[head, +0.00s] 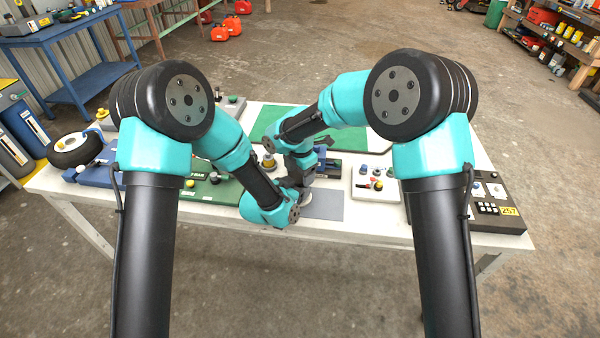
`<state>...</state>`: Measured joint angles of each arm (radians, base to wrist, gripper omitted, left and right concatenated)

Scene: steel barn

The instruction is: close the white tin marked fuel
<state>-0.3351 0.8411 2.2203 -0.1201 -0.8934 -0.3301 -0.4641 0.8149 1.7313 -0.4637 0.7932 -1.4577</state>
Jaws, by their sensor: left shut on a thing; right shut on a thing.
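A small pale patch (305,197), seemingly the white tin, shows at the left edge of the grey mat (325,205). The arms hide nearly all of it, so its marking and top cannot be made out. My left gripper (302,194) is low at this spot, mostly behind its own teal wrist, and is shut on what seems to be the tin. My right gripper (303,178) points down just above the same spot. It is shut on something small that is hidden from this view.
The white table (380,232) also bears a green board (215,190), a white box with coloured knobs (375,183), a dark keypad panel (490,205) and a wheel (75,150) at the left. The grey mat's right part and the table's front strip are clear.

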